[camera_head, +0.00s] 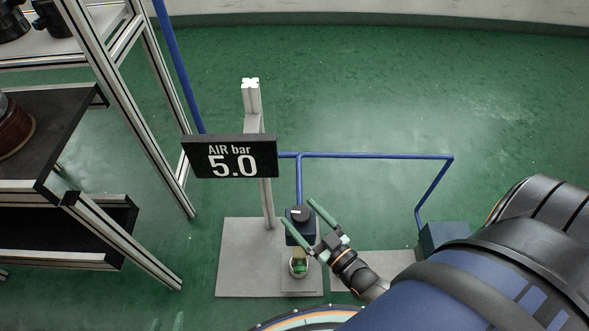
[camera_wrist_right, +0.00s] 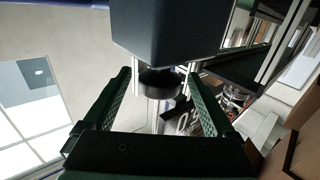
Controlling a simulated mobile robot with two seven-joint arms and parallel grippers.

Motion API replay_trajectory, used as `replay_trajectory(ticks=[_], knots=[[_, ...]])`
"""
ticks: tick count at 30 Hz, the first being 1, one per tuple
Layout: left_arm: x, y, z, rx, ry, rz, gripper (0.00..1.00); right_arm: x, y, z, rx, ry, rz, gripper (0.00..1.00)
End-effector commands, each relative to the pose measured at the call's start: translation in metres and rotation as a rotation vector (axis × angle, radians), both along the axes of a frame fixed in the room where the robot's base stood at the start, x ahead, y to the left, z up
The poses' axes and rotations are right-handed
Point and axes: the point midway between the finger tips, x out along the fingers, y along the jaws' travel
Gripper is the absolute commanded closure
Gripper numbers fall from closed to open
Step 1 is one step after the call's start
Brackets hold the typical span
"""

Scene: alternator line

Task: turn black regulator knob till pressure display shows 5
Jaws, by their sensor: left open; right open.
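The pressure display (camera_head: 230,157) is a black sign on a grey post and reads "AIR bar 5.0". The black regulator knob (camera_head: 299,213) sits on a dark blue regulator block (camera_head: 299,238) beside the post. My right gripper (camera_head: 298,211) is open, with its green fingers on either side of the knob. In the right wrist view, the knob (camera_wrist_right: 161,84) shows between the open fingers, with a gap to the left finger; contact with the right finger cannot be told. My left gripper (camera_head: 167,323) shows only its green fingertips at the bottom edge, open and away from the regulator.
Blue air pipes (camera_head: 370,156) run from the regulator to a blue box (camera_head: 443,237) at the right. A metal-framed rack (camera_head: 125,245) with dark shelves stands at the left. A grey base plate (camera_head: 240,270) carries the post. Green floor behind is clear.

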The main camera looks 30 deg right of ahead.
Motion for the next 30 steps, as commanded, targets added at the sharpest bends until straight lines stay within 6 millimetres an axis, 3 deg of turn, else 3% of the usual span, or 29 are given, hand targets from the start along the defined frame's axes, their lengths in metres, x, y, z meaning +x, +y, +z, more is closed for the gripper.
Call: replay_trajectory(ticks=[6, 12, 30], knots=[[0.003, 0.000, 0.005, -0.001, -0.005, 0.000, 0.50, -0.050, -0.006, 0.000, -0.001, 0.004, 0.001, 0.10], [0.004, -0.001, 0.006, -0.001, -0.007, -0.002, 0.50, -0.078, -0.009, 0.000, -0.001, 0.001, 0.001, 0.10], [0.001, -0.002, 0.004, -0.002, 0.002, -0.003, 0.50, -0.086, -0.010, 0.000, 0.000, 0.000, 0.001, 0.10]])
